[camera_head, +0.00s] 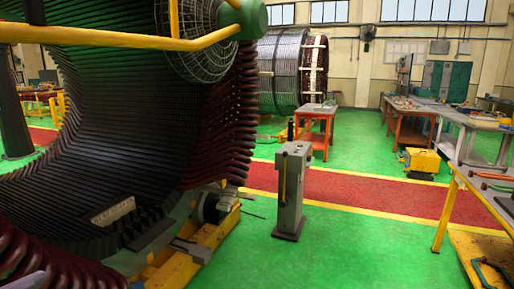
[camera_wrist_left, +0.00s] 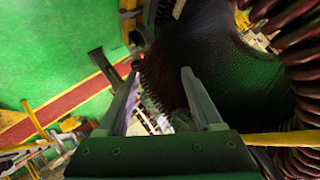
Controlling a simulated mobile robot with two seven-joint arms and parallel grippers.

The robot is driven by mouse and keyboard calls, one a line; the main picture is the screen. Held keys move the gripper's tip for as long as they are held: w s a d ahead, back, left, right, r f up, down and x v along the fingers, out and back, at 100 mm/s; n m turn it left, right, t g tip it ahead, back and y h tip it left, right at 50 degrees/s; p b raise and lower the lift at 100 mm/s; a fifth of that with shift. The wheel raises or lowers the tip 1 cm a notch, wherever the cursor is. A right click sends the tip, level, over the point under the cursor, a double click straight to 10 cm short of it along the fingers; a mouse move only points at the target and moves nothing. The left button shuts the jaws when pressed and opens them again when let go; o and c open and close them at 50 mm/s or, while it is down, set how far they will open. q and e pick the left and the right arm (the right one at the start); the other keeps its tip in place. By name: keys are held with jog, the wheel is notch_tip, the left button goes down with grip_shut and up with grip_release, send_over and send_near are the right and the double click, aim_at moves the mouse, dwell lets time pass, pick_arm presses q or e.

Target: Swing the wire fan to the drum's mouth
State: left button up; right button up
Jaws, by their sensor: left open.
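The wire fan (camera_head: 205,42) is a round wire cage at the top of the head view, by the drum's upper right edge. A yellow bar (camera_head: 110,38) runs from the left edge to a green housing (camera_head: 247,18) beside the cage. The drum (camera_head: 100,130) is large, with a dark ribbed inside and dark red coil ends around its open mouth. Its ribbed inside also shows in the left wrist view (camera_wrist_left: 225,60). My left gripper (camera_wrist_left: 161,85) is open in that view, its fingers apart with nothing seen between them. My right gripper is not in view.
A grey post (camera_head: 292,190) with a yellow lever stands on the green floor right of the drum. An orange table (camera_head: 315,115) and a yellow box (camera_head: 422,162) stand behind. Workbenches (camera_head: 470,125) line the right. The floor around the red lane (camera_head: 350,188) is mostly clear.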

pick_arm(q)
jog(key=s+d+f+n+g+h, duration=0.1)
jog(key=s+d+f+g+h, duration=0.3)
jog(key=s, duration=0.5)
jog(key=s+d+f+n+g+h, duration=0.1)
jog(key=s+d+f+g, duration=0.4)
jog(key=s, duration=0.3)
notch_tip(320, 180, up, 17)
jog(key=t+p, duration=0.1)
jog(key=p, duration=1.6)
jog(key=shift+w+f+m, duration=0.15)
jog(key=shift+w+m, duration=0.15)
jog(key=shift+w, duration=0.05)
